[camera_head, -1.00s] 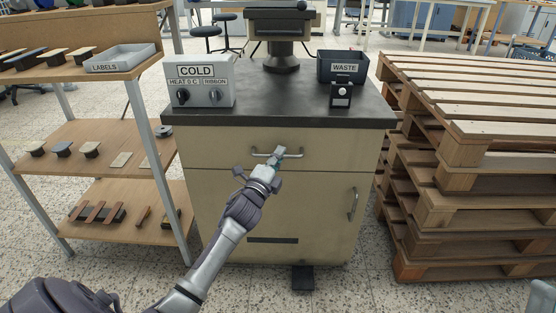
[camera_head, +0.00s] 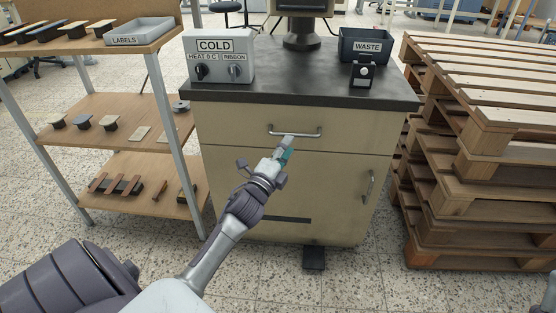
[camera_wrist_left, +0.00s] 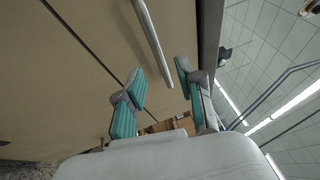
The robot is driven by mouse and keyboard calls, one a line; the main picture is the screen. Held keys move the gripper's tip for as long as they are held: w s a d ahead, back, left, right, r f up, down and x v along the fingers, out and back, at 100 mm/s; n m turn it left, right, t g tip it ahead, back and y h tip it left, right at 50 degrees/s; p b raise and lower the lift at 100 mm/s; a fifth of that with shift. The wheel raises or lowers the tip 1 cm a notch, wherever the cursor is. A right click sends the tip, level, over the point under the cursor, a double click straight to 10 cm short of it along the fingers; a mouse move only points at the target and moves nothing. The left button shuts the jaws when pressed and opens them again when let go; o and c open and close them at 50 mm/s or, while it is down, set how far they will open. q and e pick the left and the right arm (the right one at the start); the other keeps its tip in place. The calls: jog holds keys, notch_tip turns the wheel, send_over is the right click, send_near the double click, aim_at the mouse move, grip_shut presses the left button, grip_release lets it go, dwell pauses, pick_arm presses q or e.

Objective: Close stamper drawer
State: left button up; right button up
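The stamper drawer (camera_head: 235,125) is the beige upper front of the cabinet, under the dark top. Its front looks flush with the door below. A metal bar handle (camera_head: 296,134) crosses it and also shows in the left wrist view (camera_wrist_left: 152,42). My left gripper (camera_head: 287,147) is just below and in front of the handle in the head view. In the left wrist view its two teal-padded fingers (camera_wrist_left: 160,78) are apart, with nothing between them, and the handle lies beyond their tips. My right gripper does not clearly show.
A control box marked COLD (camera_head: 219,58) and a WASTE bin (camera_head: 366,46) stand on the cabinet top. A shelf (camera_head: 130,128) is close on the left, and stacked pallets (camera_head: 470,145) on the right. A black pedal (camera_head: 314,258) is on the floor below.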

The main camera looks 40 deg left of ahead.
pick_arm(q)
jog(key=v, duration=0.6)
dwell(0.3)
